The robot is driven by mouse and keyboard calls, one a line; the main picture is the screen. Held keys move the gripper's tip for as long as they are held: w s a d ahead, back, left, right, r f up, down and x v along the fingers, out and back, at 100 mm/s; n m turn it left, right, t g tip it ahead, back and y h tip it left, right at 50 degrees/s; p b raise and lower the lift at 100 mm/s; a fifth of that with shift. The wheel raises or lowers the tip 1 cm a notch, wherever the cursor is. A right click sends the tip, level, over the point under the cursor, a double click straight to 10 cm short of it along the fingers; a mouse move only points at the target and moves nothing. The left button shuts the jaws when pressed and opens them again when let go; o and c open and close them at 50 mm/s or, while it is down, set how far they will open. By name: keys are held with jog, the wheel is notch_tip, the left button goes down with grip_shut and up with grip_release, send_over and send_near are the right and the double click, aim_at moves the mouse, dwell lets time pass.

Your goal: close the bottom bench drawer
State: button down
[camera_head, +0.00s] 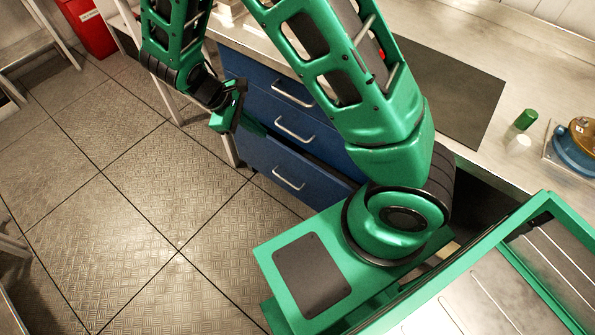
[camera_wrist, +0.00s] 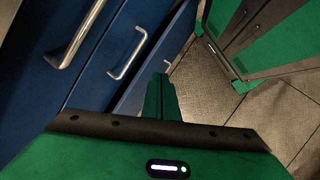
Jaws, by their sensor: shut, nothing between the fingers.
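The blue bench has three drawers with pale bar handles. The bottom drawer (camera_head: 262,168) stands partly pulled out, with a dark gap above its front. Its handle (camera_head: 289,178) faces the floor side. The middle drawer (camera_head: 270,122) and top drawer (camera_head: 262,80) look shut. My gripper (camera_head: 258,130) is shut and empty, at the left end of the drawers near the bottom drawer's upper edge. In the wrist view the shut fingers (camera_wrist: 161,80) lie beside a blue drawer front (camera_wrist: 178,38); I cannot tell whether they touch it.
The worktop (camera_head: 465,48) above the drawers carries a dark mat (camera_head: 450,90), a green cylinder (camera_head: 526,119) and a blue-and-brass device (camera_head: 578,148). My green base stands close to the right of the drawers. Tiled floor (camera_head: 130,220) lies open to the left.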

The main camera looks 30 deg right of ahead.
jog(key=s+a+f+n+t+h, duration=0.1)
jog(key=s+a+f+n+h, duration=0.15)
jog(key=f, duration=0.45)
jog(key=s+a+f+n+h, duration=0.2)
jog(key=f+n+h, duration=0.2)
jog(key=f, duration=0.4)
jog(key=n+t+h, duration=0.4)
jog(key=n+t, duration=0.3)
send_near(305, 164)
jog(key=x, duration=0.6)
jog(key=shift+d+f, duration=0.2)
jog(key=shift+d, duration=0.05)
jog(key=shift+w, duration=0.1)
